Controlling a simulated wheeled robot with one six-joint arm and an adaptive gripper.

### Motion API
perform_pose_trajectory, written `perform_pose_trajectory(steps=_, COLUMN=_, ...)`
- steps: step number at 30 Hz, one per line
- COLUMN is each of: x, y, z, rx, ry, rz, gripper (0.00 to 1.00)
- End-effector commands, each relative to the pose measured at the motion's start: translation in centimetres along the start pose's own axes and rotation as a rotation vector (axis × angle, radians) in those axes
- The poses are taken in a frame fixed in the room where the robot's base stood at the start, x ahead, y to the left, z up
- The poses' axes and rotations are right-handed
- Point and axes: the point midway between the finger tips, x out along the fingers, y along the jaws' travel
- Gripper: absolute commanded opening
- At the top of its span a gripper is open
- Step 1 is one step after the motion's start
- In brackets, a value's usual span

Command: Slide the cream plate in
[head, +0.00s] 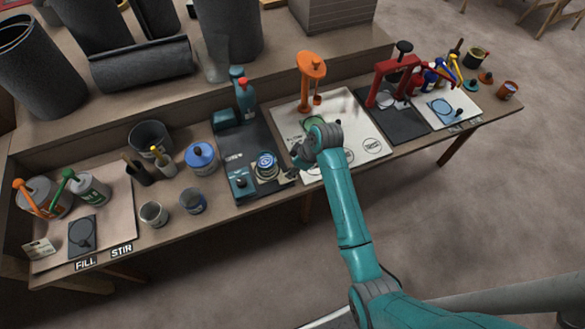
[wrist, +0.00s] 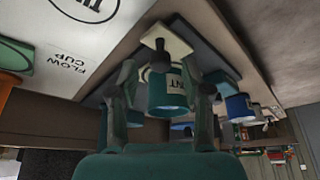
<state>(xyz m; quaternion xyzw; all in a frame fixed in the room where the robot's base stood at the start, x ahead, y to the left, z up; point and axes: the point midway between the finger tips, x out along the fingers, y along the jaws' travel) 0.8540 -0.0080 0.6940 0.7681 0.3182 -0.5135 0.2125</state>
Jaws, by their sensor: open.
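The cream plate (wrist: 177,37) is a small flat square with a dark knob (wrist: 160,57) on it. In the wrist view it lies at the near end of a dark base, in front of a teal can (wrist: 168,94). In the head view the cream plate (head: 266,178) shows partly under the round blue-topped can (head: 266,161) at the teal machine. My gripper (wrist: 166,80) is open, its fingers on either side of the knob in the picture. I cannot tell whether they touch it. In the head view my gripper (head: 293,174) is just right of the plate.
A white board (head: 375,146) with an orange stand (head: 311,72) lies right of the machine. A blue-lidded can (head: 201,157) and two open cups stand to its left. A red press (head: 388,80) stands farther right. The floor in front of the bench is clear.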

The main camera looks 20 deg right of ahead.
Motion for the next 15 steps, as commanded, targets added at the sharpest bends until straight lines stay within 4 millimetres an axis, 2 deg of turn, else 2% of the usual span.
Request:
perform_pose_trajectory(steps=6, x=1.5, y=0.0, z=0.0, rx=0.0, ry=-0.001, rz=-0.001, gripper=0.48)
perform_pose_trajectory(steps=14, x=1.6, y=0.0, z=0.0, rx=0.0, ry=0.0, rz=0.0, gripper=0.48)
perform_pose_trajectory(steps=15, x=1.6, y=0.0, z=0.0, rx=0.0, ry=0.0, rz=0.0, gripper=0.46)
